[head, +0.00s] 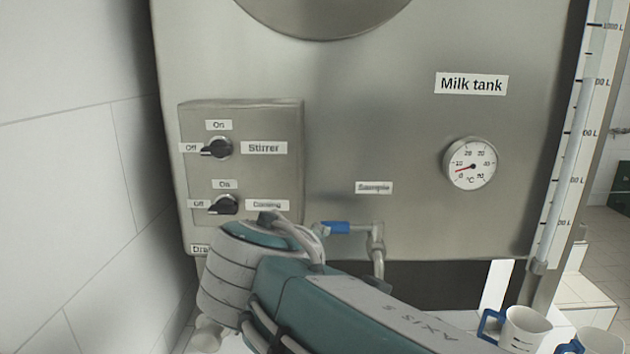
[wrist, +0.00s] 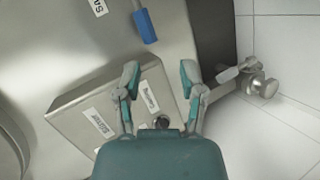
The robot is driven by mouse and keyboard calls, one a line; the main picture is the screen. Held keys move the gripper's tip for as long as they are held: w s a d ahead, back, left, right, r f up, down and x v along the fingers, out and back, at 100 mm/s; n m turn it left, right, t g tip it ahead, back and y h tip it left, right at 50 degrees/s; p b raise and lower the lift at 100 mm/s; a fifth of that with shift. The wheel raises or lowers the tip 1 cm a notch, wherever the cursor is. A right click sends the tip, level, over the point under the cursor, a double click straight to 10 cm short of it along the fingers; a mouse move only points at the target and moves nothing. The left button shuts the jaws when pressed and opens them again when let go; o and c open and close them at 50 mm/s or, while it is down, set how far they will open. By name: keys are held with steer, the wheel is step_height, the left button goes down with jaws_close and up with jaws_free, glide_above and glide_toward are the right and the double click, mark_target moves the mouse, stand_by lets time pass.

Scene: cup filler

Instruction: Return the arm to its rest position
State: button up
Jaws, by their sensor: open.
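My arm (head: 335,310) reaches from the lower right of the head view towards the left, in front of the tank's lower part. Its end hides my gripper in that view. In the wrist view my gripper (wrist: 160,77) is open, with its two fingers spread and nothing between them. The grey control box (head: 240,160) lies beyond the fingers and shows in the wrist view too (wrist: 78,108). The Stirrer knob (head: 218,147) and the lower knob (head: 224,205) both point left, towards Off.
The Milk tank (head: 400,90) fills the background. The sample tap's blue handle (head: 337,228) is close above my arm. A drain fitting (wrist: 250,78) is right of my fingers in the wrist view. Two white cups, one here (head: 522,330), stand at lower right. A tiled wall (head: 70,180) is at left.

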steer(key=s+d+f+m+g, duration=0.45)
steer(key=d+f, duration=0.45)
steer(key=d, duration=0.3)
steer(key=s+d+f+m+g+y, duration=0.2)
steer(key=s+d+f+m+y, duration=0.1)
steer(key=s+f+m, duration=0.5)
steer(key=shift+s+d+f, duration=0.9)
